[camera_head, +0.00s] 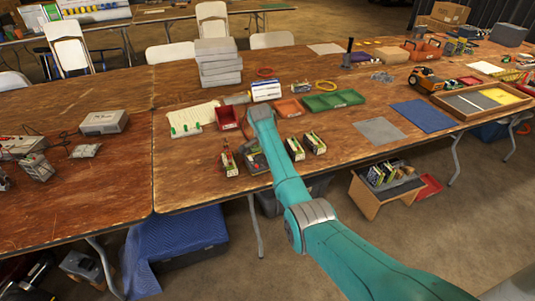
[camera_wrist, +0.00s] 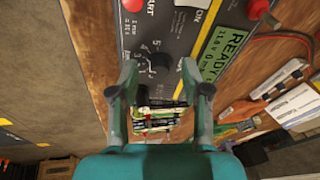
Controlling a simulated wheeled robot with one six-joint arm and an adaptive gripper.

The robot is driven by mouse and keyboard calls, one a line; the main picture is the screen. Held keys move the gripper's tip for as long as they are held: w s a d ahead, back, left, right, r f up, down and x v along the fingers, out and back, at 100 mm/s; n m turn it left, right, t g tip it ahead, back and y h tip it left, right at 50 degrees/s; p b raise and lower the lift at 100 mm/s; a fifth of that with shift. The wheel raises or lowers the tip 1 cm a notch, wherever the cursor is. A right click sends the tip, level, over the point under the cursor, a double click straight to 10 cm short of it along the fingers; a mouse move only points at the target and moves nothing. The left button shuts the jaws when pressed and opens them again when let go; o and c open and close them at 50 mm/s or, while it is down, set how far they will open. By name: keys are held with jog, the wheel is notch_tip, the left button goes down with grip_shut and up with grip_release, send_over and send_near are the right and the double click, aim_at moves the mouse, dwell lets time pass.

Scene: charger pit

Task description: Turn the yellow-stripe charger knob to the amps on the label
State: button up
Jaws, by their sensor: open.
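In the wrist view, a dark grey charger panel (camera_wrist: 177,27) fills the upper middle, with a yellow stripe (camera_wrist: 183,78) along it. A small round black knob (camera_wrist: 160,61) sits on the panel beside a white printed scale; the pointer direction is too small to tell. A green display (camera_wrist: 228,42) reads READY and about 11.8 V. My gripper (camera_wrist: 159,70) is open, with one finger on each side of the knob in the picture; contact cannot be told. A battery pack (camera_wrist: 160,120) with a printed label, text unreadable, shows between the fingers. In the head view my arm partly hides the chargers.
A red bin (camera_head: 228,117), a white-and-blue box (camera_head: 265,90) and a green tray (camera_head: 332,100) lie behind. A red plug with a cable (camera_wrist: 258,9) sits by the display. The table front edge is near.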

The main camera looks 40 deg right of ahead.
jog(key=v, duration=1.1)
jog(key=shift+a+r, duration=0.2)
jog(key=shift+r, duration=0.2)
